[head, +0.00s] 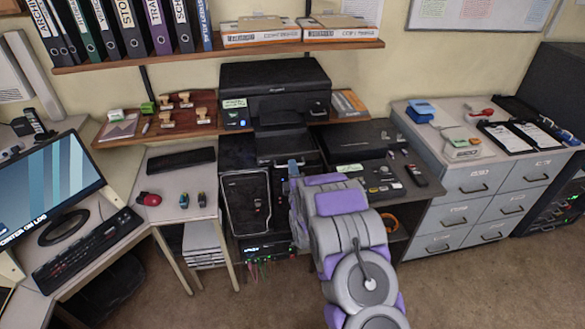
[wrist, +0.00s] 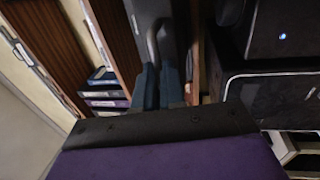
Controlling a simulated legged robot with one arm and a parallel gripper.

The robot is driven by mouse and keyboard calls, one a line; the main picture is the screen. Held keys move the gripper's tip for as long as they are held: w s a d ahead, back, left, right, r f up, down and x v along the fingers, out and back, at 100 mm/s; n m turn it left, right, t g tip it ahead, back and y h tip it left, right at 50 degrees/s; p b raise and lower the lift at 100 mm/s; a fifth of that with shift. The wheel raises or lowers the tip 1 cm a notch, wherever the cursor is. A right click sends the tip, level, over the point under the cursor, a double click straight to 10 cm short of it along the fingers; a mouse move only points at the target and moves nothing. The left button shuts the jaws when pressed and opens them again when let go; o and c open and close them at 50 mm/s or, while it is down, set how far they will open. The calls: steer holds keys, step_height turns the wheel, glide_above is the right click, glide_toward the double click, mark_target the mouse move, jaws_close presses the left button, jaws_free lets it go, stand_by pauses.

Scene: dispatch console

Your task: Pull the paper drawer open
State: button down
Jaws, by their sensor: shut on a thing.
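The black printer (head: 275,92) stands on the wooden shelf at the back. In the wrist view a dark grey front (wrist: 176,18) with a curved handle (wrist: 153,36) lies straight ahead of my fingers. My gripper (head: 293,168) is at the drawer's front. Its blue fingers (wrist: 157,88) are closed together around the handle's end, which is hidden between them. I cannot tell how far the drawer stands out.
A black computer tower (head: 246,200) stands just left of my gripper. A dark desk top (head: 385,180) with small devices and a remote is to the right. A grey drawer cabinet (head: 475,190) stands further right. A keyboard (head: 82,250) and monitor are at left. The front floor is clear.

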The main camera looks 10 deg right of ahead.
steer(key=shift+f, duration=0.3)
steer(key=c, duration=1.5)
jaws_free()
steer(key=shift+w, duration=0.1)
steer(key=shift+r, duration=0.15)
